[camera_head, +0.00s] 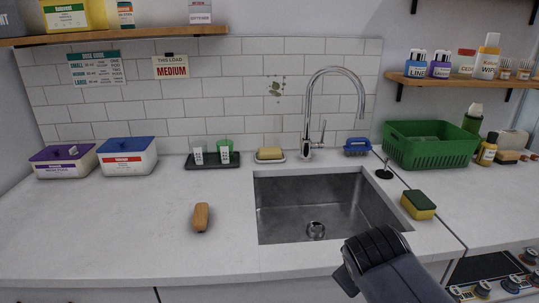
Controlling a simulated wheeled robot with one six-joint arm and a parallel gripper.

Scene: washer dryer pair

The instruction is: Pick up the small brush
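A small wooden-brown, rounded oblong piece (201,217) lies on the white counter left of the sink. It looks like a brush back or handle; no bristles show clearly. A small blue brush-like item (357,146) sits behind the sink, right of the faucet. I cannot tell for sure which is the small brush. The dark grey end of my arm, with my gripper (375,250), reaches in from the bottom right over the counter's front edge, apart from both. Its fingers cannot be made out, and I see nothing held.
The steel sink (281,204) has a tall faucet (310,130). A yellow-green sponge (418,205) and black stopper (384,171) lie to its right, near a green basket (409,151). Two lidded tubs (128,162) stand back left. The front-left counter is clear. Shelves hang above.

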